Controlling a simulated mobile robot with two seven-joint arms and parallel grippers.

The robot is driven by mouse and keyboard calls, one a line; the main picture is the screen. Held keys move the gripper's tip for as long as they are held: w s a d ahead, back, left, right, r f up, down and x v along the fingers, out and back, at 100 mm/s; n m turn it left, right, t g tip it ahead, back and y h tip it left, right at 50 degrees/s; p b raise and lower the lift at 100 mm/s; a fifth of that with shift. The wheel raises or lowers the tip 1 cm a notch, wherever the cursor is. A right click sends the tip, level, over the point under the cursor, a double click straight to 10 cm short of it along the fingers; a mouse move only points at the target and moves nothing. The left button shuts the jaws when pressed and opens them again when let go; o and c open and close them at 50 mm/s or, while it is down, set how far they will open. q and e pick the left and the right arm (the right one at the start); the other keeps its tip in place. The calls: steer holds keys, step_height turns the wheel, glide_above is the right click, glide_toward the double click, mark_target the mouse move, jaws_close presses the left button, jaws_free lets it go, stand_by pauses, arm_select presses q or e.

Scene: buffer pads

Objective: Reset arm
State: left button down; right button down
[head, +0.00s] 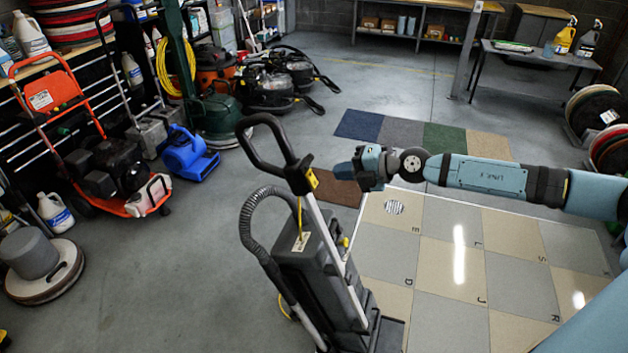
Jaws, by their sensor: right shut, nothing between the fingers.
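My right arm (487,174), pale blue with dark joints, reaches in from the right edge and stretches left across the view. My right gripper (343,171) is at its left end, beside the handle of an upright black floor machine (312,262). It is shut and empty. I cannot tell how far it is from the handle. My left gripper is not in view.
A lettered tile floor panel (455,252) lies below my right arm, with carpet samples (401,131) behind it. Round buffer pads (597,108) stack at the right edge. An orange machine (104,165) and blue blower (187,152) stand left. The left-centre floor is clear.

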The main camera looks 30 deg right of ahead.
stand_by(0.4)
steer(key=s+a+f+m+t+p, duration=0.1)
steer(key=s+a+f+m+t, duration=0.1)
steer(key=s+a+f+m, duration=0.3)
steer(key=s+a+f+m+t+p, duration=0.1)
steer(key=s+a+f+m+p, duration=0.15)
steer(key=a+m, duration=0.4)
steer(key=s+a+f+m+g+h, duration=0.1)
steer(key=s+a+f+m+h, duration=0.2)
steer(key=s, duration=0.6)
steer(key=s+a+f+m+g+h+p, duration=0.1)
steer(key=s+a+f+m, duration=0.3)
steer(key=s+f+m, duration=0.4)
step_height(320, 180, down, 3)
steer(key=shift+s+r+g+h, duration=0.2)
steer(key=shift+s+g+h, duration=0.2)
steer(key=shift+h, duration=0.5)
steer(key=shift+m, duration=0.25)
